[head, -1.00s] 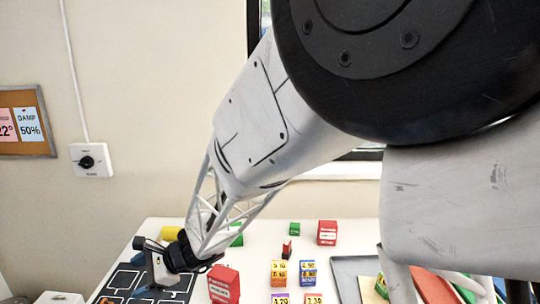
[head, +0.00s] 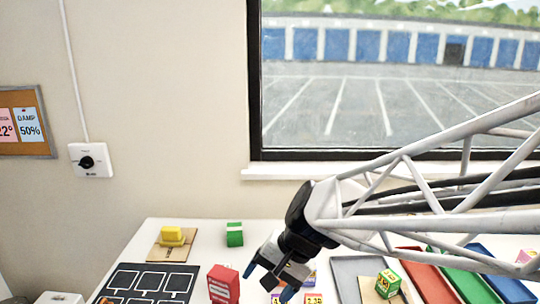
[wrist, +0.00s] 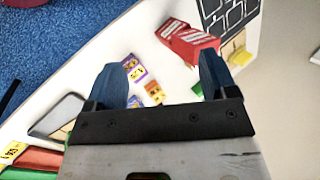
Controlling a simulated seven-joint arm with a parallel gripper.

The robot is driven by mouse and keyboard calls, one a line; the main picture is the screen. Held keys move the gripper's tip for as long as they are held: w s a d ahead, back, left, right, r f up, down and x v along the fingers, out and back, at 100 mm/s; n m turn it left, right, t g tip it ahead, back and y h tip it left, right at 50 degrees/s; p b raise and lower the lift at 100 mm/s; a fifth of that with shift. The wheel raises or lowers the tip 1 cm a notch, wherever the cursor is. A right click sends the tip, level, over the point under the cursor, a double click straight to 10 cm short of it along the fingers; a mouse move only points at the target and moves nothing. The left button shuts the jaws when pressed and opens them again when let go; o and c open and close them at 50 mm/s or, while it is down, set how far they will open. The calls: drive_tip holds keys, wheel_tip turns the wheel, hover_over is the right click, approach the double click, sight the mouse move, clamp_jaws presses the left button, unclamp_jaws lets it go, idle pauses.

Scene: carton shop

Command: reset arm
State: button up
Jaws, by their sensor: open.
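My gripper (head: 266,284) hangs over the white table (head: 200,236) in the head view, its two blue fingers apart and nothing between them. In the wrist view my gripper (wrist: 166,82) is also open, with its fingers above the table. Small numbered blocks (wrist: 136,68) in purple and orange lie below it, between the fingers. In the head view my gripper and arm hide part of the blocks.
A red carton (head: 223,284) stands left of my gripper. A black outlined board (head: 150,281), a yellow item (head: 172,236) and a green block (head: 234,234) lie farther left and back. At right are a grey tray (head: 346,268), a red tray (head: 424,276) and a green-yellow block (head: 388,283).

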drive_tip(key=s+d+r+n+t+h, duration=0.1)
drive_tip(key=s+d+h, duration=0.2)
drive_tip(key=d, duration=0.6)
drive_tip(key=s+d+r+n+t+h, duration=0.1)
drive_tip(key=s+d+n+h, duration=0.1)
drive_tip(key=s+d, duration=0.5)
drive_tip(key=d+h, duration=0.1)
drive_tip(key=d, duration=0.1)
drive_tip(key=shift+s+d, duration=0.35)
drive_tip(key=shift+d, duration=0.05)
